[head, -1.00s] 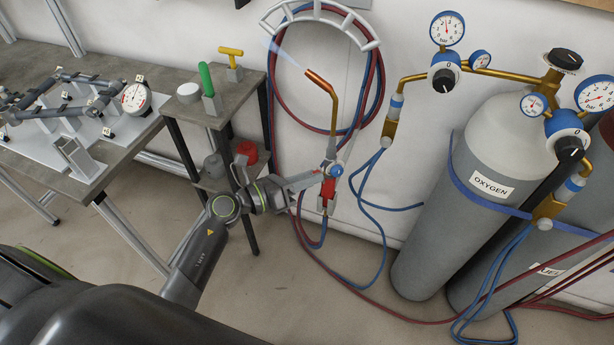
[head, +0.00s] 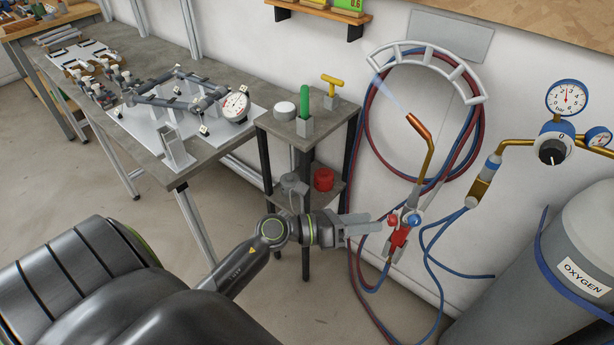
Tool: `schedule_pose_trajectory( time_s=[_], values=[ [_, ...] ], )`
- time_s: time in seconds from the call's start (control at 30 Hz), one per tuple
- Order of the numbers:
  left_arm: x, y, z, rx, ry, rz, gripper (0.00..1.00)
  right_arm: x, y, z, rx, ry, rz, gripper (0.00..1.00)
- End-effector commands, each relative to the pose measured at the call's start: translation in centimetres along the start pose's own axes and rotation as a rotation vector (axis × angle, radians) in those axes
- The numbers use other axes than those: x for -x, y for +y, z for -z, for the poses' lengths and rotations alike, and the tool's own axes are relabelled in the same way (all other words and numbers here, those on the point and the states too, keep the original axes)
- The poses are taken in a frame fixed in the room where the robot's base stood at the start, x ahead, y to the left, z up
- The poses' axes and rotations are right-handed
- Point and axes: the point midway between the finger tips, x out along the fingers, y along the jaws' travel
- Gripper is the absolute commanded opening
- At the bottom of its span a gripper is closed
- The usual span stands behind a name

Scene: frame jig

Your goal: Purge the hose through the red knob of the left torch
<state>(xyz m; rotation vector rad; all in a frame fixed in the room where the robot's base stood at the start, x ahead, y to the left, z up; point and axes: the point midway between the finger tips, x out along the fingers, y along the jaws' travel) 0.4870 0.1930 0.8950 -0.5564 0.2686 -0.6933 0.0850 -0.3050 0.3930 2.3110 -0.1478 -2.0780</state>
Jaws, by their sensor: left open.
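The torch (head: 426,162) hangs upright against the wall, with a copper tip and a brass neck. A pale bluish jet (head: 386,92) shows at its tip. On its lower body are a red knob (head: 393,219) on the left and a blue knob (head: 415,220) on the right. My left gripper (head: 380,226) is open and empty, its fingertips just left of the red knob. A small gap seems to show between them, though depth is hard to judge. My right gripper is not in view.
Red and blue hoses (head: 370,125) coil on a wall rack (head: 425,56) and hang below the torch. A small shelf stand (head: 345,130) with a red pot (head: 323,180) stands left of the torch. The oxygen cylinder (head: 545,300) and its regulator (head: 553,150) are at right.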

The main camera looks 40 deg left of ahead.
Motion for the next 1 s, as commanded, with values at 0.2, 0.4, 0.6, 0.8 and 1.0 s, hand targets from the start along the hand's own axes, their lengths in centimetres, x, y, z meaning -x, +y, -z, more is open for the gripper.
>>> schedule_pose_trajectory(
  time_s=[0.2, 0.4, 0.6, 0.8, 1.0],
  values=[
    [4.4, 0.2, 0.3, -0.003, 0.006, -0.002, 0.45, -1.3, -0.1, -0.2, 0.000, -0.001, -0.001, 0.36],
    [7.6, 0.1, 0.3, -0.002, 0.007, -0.001, 0.45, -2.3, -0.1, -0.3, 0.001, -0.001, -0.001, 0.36],
    [10.3, 0.2, 0.3, -0.002, 0.007, -0.001, 0.45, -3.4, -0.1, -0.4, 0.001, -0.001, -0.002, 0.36],
    [12.1, 0.1, 0.2, -0.002, 0.003, 0.002, 0.45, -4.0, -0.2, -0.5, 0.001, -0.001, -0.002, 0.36],
    [13.0, 0.0, 0.1, 0.000, 0.002, 0.001, 0.45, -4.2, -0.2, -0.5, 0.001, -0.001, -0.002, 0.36]
  ],
)
